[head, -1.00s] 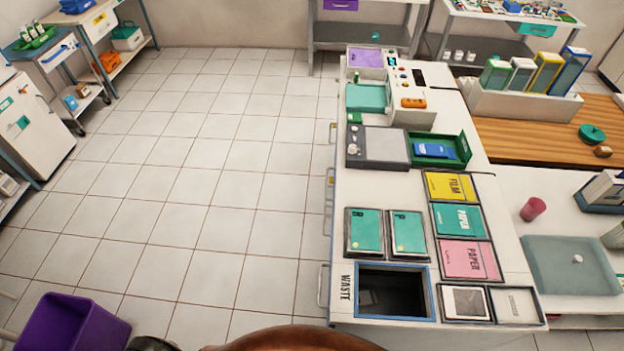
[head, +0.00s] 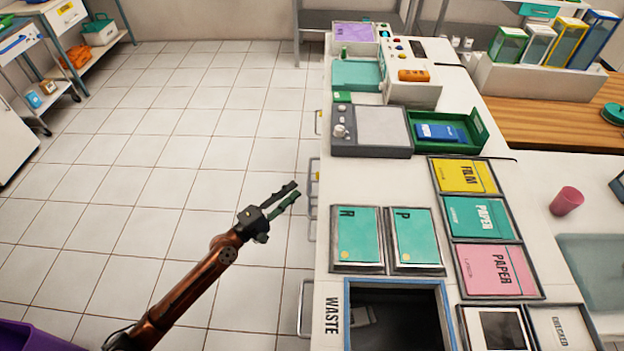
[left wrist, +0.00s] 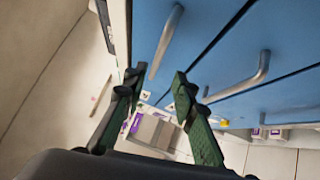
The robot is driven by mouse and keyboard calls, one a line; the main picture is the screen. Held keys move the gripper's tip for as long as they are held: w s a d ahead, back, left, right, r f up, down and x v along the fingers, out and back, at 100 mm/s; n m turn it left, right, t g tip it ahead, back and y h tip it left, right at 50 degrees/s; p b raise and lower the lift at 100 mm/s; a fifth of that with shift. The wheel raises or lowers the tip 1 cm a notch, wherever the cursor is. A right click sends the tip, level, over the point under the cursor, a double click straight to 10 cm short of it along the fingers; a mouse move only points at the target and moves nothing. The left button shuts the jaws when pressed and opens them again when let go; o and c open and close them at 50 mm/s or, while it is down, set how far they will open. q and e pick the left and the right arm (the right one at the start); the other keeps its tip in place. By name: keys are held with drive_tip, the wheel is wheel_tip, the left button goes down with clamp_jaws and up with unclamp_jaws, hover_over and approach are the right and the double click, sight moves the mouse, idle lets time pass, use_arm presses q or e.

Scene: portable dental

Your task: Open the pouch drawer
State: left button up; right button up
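My left gripper (head: 293,192) is in the head view, left of the counter's side and above the floor. Its green fingers are apart with nothing between them; they also show in the left wrist view (left wrist: 157,78). Grey bar handles stick out of the counter's left side, one near the gripper (head: 313,205) and one nearer me (head: 304,308). In the left wrist view, blue drawer fronts (left wrist: 213,25) carry metal handles (left wrist: 166,42) (left wrist: 252,80) beyond the fingers, apart from them. No readable label shows which is the pouch drawer. My right gripper is not in view.
The counter top holds a waste opening (head: 395,315), two teal packets (head: 358,237) (head: 414,237), film and paper trays (head: 470,225), a grey device (head: 370,130) and a green tray (head: 448,130). The tiled floor left of the counter is clear. A purple bin (head: 15,338) stands at lower left.

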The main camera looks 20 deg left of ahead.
sight(309, 177)
use_arm(q)
drive_tip(key=x, duration=0.4)
drive_tip(key=p+x, duration=0.1)
drive_tip(key=x, duration=0.2)
drive_tip(key=shift+w+d+r, duration=0.25)
drive_tip(key=shift+r, duration=0.05)
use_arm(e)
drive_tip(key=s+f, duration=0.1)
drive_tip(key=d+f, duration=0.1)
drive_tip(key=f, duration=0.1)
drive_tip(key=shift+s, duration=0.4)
use_arm(q)
clamp_jaws()
